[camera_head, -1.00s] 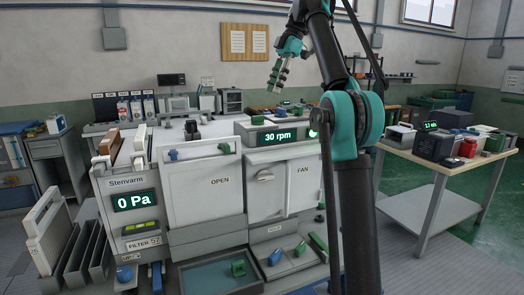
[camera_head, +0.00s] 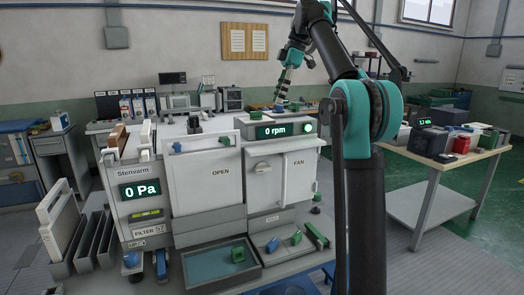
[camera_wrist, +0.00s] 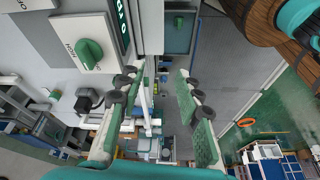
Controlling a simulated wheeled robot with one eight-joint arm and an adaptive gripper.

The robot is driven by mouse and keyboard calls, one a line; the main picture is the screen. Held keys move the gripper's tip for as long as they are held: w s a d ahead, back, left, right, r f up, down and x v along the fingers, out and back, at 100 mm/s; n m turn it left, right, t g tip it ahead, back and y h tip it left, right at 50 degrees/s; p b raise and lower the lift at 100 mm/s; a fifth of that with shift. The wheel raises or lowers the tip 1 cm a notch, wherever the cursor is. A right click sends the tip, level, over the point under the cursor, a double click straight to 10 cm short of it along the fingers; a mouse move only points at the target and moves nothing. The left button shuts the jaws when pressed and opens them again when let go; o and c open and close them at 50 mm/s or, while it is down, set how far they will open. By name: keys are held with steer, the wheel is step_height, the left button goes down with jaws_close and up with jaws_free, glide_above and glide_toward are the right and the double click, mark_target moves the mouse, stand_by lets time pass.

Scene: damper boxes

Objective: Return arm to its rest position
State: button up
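My dark and teal arm (camera_head: 362,185) stands at the right of the cabinet in the head view, raised and folded at the elbow. My gripper (camera_head: 281,98) points down above the back of the cabinet, near the 0 rpm display (camera_head: 274,131). In the wrist view my gripper (camera_wrist: 160,78) has its two green fingers with dark pads well apart, and nothing is between them. From the head view alone I cannot tell the gap between the fingers.
The cabinet has an OPEN panel (camera_head: 206,184), a FAN door (camera_head: 297,175) and a 0 Pa display (camera_head: 140,190). A blue-grey tray (camera_head: 205,265) lies in front. A side table (camera_head: 434,195) with boxes stands at right. Upright panels (camera_head: 62,225) stand at left.

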steer(key=s+d+f+m+t+h, duration=0.15)
steer(key=f+m, duration=0.25)
steer(key=f, duration=0.4)
steer(key=s+d+f+m, duration=0.3)
steer(key=f, duration=0.5)
steer(key=s+d+f+m+t, duration=0.1)
steer(key=s+d+f+m, duration=0.25)
steer(key=f, duration=0.55)
steer(key=s+d+f+m+t+h, duration=0.1)
steer(key=s+f+m, duration=0.3)
steer(key=s+f, duration=0.7)
steer(key=s+d+f+m+t+h, duration=0.1)
steer(key=s+d+f+m, duration=0.3)
steer(key=s+f, duration=0.7)
step_height(320, 180, down, 2)
steer(key=shift+s+f+m+t, duration=0.2)
steer(key=shift+s+m+t, duration=0.2)
steer(key=shift+m, duration=0.35)
